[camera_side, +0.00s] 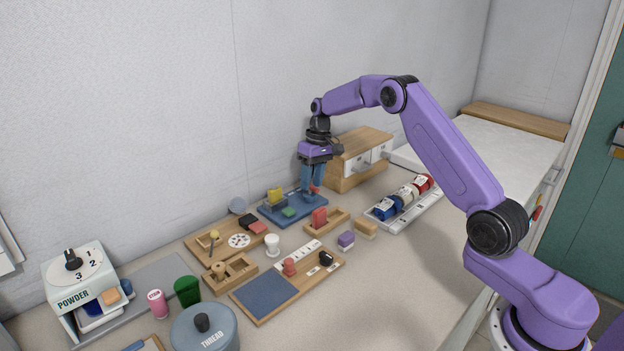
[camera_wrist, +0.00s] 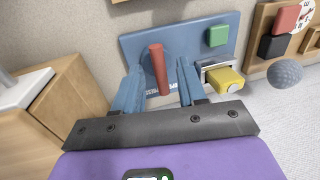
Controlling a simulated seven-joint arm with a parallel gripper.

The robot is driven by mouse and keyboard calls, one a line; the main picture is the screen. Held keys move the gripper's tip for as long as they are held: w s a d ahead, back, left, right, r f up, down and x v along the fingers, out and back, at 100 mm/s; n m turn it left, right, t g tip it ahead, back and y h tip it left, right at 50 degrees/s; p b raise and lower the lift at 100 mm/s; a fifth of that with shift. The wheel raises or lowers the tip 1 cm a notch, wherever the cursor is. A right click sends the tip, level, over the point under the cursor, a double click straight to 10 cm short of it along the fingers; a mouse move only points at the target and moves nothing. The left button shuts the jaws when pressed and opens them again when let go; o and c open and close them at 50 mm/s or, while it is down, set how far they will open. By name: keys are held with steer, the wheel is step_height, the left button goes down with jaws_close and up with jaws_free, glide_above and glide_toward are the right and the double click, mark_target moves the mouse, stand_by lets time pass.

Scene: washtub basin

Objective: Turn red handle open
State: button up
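The red handle (camera_wrist: 158,68) is a slim red bar on a blue board (camera_wrist: 136,44). In the wrist view it stands nearly upright in the picture, leaning slightly. My gripper (camera_wrist: 158,72) has its two blue fingers apart, one on each side of the handle, with gaps showing on both sides. In the side view my gripper (camera_side: 311,183) points down over the right end of the blue board (camera_side: 277,219), and a bit of the red handle (camera_side: 315,189) shows by the fingertips. Most of the handle is hidden there.
The board also carries a green block (camera_wrist: 217,35) and a yellow block (camera_wrist: 225,80). A wooden drawer cabinet (camera_side: 358,147) stands close to my gripper on the right. A grey ball (camera_side: 237,205) lies left of the board. Several trays and containers cover the counter in front.

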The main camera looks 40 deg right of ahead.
steer(key=d+r, duration=0.3)
steer(key=r, duration=1.4)
steer(key=shift+d, duration=0.2)
steer(key=s+a+r+n, duration=0.1)
steer(key=s+a+n, duration=0.3)
steer(key=a, duration=0.8)
steer(key=s+a+n+h, duration=0.1)
steer(key=s+a+n, duration=0.1)
steer(key=s+a, duration=0.95)
steer(key=s+d+f+n, duration=0.2)
steer(key=s+f, duration=0.1)
steer(key=s, duration=0.7)
steer(key=s+d+f+n, duration=0.2)
steer(key=s+f, duration=0.1)
steer(key=s, duration=0.7)
steer(key=s+d+f+n, duration=0.2)
steer(key=s+d+f, duration=0.1)
steer(key=s, duration=0.7)
steer(key=shift+s+f+h, duration=0.15)
steer(key=shift+f+h, duration=0.2)
steer(key=shift+h, duration=0.05)
